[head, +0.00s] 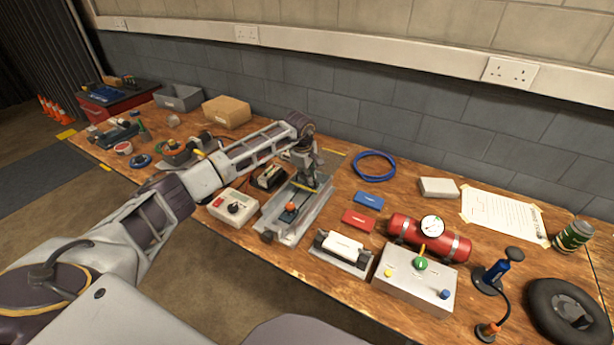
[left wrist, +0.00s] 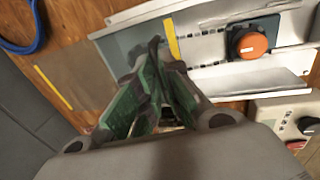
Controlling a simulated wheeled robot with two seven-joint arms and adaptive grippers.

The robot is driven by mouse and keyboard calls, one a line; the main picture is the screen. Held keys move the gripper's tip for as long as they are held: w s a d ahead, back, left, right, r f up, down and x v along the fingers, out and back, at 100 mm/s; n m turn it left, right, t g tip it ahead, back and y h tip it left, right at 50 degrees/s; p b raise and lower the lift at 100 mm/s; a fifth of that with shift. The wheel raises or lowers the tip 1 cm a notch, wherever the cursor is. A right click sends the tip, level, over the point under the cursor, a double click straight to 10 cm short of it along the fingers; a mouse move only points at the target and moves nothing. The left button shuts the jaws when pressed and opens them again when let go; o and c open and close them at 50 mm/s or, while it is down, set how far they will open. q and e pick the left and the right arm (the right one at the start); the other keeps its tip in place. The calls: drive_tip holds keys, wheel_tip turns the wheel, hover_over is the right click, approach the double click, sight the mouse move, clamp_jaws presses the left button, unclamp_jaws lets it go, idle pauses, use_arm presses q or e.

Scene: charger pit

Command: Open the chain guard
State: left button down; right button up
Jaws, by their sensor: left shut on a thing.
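The long grey metal unit with slots and an orange knob (head: 291,207), which I take for the chain guard (head: 277,222), lies on the bench in the middle of the head view. Its slotted metal (left wrist: 215,45) and orange knob (left wrist: 254,44) also show in the left wrist view. My left gripper (head: 312,183) points down at its far end, beside a yellow stripe. In the left wrist view, the green-padded fingers of the left gripper (left wrist: 156,48) are close together over the grey end plate. The gripped part is hidden between them. My right gripper is out of view.
A control box (head: 233,206) stands left of the unit, and a white roller in a metal stand (head: 342,246) to its right. A grey button box (head: 415,281) and red cylinder (head: 400,229) lie further right. A blue cable coil (head: 375,154) lies behind. A wall backs the bench.

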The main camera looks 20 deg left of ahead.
use_arm(q)
drive_tip(key=c, duration=1.7)
unclamp_jaws()
drive_tip(key=shift+o, duration=0.7)
drive_tip(key=shift+s+r, duration=0.1)
drive_tip(key=shift+r, duration=0.6)
wheel_tip(320, 180, up, 10)
drive_tip(key=s, duration=0.2)
drive_tip(key=shift+a+r, duration=0.15)
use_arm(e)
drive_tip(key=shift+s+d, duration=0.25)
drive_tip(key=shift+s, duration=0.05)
